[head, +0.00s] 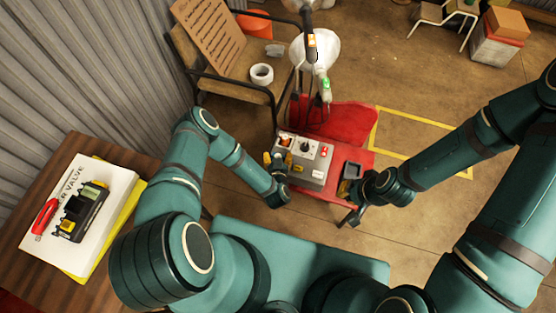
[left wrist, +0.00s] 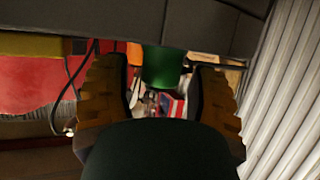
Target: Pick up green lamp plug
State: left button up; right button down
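The green plug (left wrist: 163,66) shows in the left wrist view as a dark green cylinder between the fingers of my left gripper (left wrist: 160,95). The fingers are apart, with a visible gap on the plug's left; I cannot see contact on its right. In the head view my left gripper (head: 275,160) is at the left end of a grey box (head: 313,160) with a dark knob and red switch; the plug is hidden there.
A chair (head: 235,75) holds a tape roll (head: 262,74).

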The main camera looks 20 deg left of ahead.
pick_arm(q)
grip_shut()
